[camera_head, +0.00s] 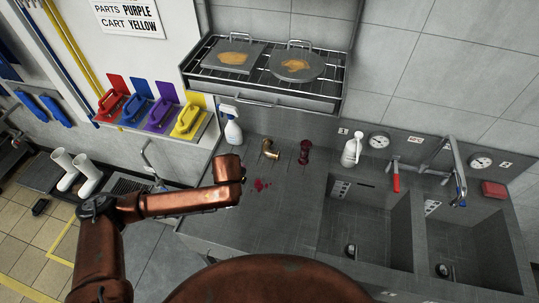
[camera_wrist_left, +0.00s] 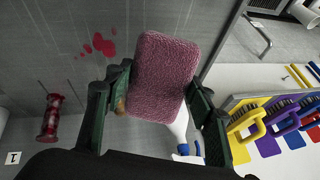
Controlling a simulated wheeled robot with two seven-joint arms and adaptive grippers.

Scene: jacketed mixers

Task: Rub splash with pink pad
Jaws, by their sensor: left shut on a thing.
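The pink pad (camera_wrist_left: 165,76) is a rounded, rough-textured block held between the fingers of my left gripper (camera_wrist_left: 160,82). The gripper is shut on it. The splash is a cluster of dark pink-red spots (camera_head: 262,185) on the grey counter, just right of my left wrist in the head view. In the left wrist view the splash (camera_wrist_left: 100,45) lies to the left of the pad, apart from it in the picture. In the head view my wrist hides the pad and fingers. My right gripper is in neither view.
A spray bottle (camera_head: 233,130), a brass fitting (camera_head: 270,149), a dark red fitting (camera_head: 305,152) and a white bottle (camera_head: 351,151) stand along the counter's back. Two sink basins (camera_head: 362,228) lie right, with a red block (camera_head: 493,190) beyond. The counter around the splash is clear.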

